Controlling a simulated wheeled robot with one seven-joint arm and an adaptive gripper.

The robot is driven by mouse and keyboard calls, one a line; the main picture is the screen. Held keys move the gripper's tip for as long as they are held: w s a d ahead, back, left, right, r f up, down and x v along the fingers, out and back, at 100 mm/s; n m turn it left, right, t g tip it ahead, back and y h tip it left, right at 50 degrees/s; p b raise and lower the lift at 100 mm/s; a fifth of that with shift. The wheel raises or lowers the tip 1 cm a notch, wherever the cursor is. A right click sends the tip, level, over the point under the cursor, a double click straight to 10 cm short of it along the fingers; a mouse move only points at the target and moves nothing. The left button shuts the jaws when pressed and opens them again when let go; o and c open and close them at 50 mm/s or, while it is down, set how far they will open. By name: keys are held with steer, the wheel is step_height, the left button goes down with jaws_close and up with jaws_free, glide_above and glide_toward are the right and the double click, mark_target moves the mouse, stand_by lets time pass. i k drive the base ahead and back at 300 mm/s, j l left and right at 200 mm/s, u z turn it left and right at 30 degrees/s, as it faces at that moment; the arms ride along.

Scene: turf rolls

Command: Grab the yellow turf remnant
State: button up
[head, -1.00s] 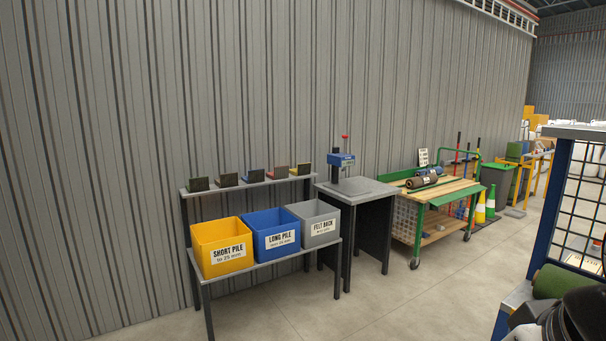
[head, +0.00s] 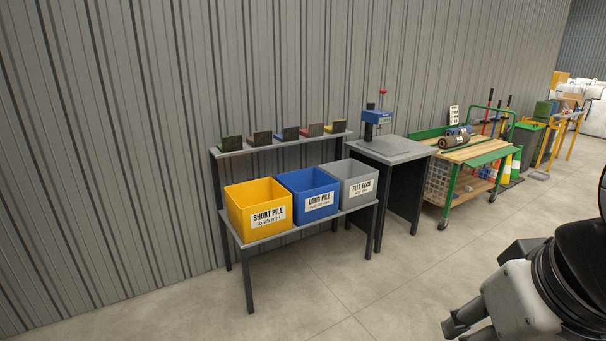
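I see no loose yellow turf piece that I can name with certainty. The only small yellow-edged piece is a dark square sample with a yellow edge (head: 337,127), last on the right of the narrow shelf above the bins. It is too small to tell whether it is a remnant. My gripper (head: 462,318) is at the lower right, partly cut off by the frame, well away from the shelf and over the floor. Whether its fingers are apart is unclear, and nothing shows in it.
Yellow SHORT PILE (head: 268,217), blue LONG PILE (head: 317,203) and grey FELT BACK (head: 362,188) bins stand on a bench (head: 297,228). Beside it is a grey stand (head: 393,150) with a blue device. A green-framed cart (head: 480,153) carries rolls. Floor in front is clear.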

mark_target(338, 126)
steer(key=i+j+u, duration=0.1)
steer(key=i+j, duration=0.15)
steer(key=i, duration=0.35)
steer(key=i+j+u, duration=0.1)
steer(key=i, duration=0.5)
steer(key=i+j+u, duration=0.1)
steer(key=i+j, duration=0.15)
steer(key=i, duration=0.4)
steer(key=i+l, duration=0.45)
steer(key=i+l+u, duration=0.15)
steer(key=i+l, duration=0.65)
steer(key=l, duration=0.25)
steer(key=i+l+u, duration=0.15)
steer(key=i+l, duration=0.35)
steer(key=l, duration=0.25)
steer(key=i+l, duration=0.1)
steer(key=l, duration=0.25)
steer(key=i+l, duration=0.15)
steer(key=l, duration=0.2)
steer(key=i+l, duration=0.1)
steer(key=l, duration=0.25)
steer(key=i+l, duration=0.1)
steer(key=l, duration=0.2)
steer(key=u, duration=0.05)
